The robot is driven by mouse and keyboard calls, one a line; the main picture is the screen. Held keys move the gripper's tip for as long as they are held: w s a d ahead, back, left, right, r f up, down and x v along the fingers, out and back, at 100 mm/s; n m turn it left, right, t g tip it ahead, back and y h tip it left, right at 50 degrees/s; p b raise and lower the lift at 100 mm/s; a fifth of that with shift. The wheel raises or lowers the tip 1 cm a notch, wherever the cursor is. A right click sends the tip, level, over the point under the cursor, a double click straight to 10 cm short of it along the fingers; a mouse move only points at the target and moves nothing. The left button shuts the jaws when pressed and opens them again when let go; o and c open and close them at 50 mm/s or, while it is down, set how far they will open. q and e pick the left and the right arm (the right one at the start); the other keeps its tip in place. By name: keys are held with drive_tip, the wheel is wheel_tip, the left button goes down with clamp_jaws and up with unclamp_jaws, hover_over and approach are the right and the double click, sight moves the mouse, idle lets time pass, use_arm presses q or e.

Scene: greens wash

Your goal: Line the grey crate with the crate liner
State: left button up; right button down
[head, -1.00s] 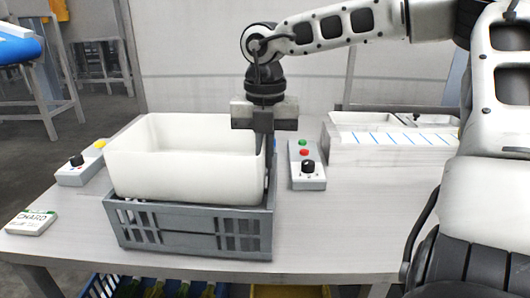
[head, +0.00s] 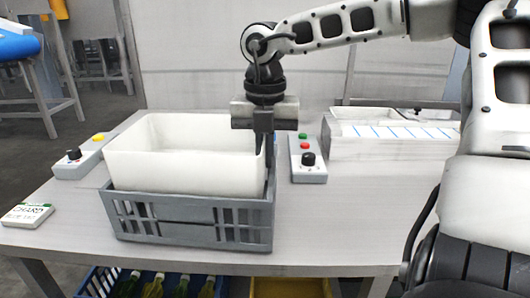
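The crate liner (head: 185,172) is a white open-topped tub. It sits partly inside the grey crate (head: 190,221), with its upper part standing above the crate's rim. The crate stands on the table and has slotted walls. My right gripper (head: 264,145) points down at the liner's right wall, its fingers at that rim. It looks shut on that wall, though the wall between the fingers is mostly hidden. My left gripper is not in view.
A control box (head: 308,160) with a black knob stands right of the crate; another (head: 77,160) stands to the left. A white trough (head: 393,135) is at the back right. A chard label block (head: 28,215) lies at the left edge. Bins are below the table.

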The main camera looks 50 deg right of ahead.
drive_tip(key=shift+r, duration=0.25)
drive_tip(key=c, duration=1.6)
unclamp_jaws()
use_arm(q)
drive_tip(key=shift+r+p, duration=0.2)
drive_tip(key=shift+p, duration=0.5)
use_arm(e)
wheel_tip(320, 180, up, 16)
drive_tip(key=shift+f, duration=0.1)
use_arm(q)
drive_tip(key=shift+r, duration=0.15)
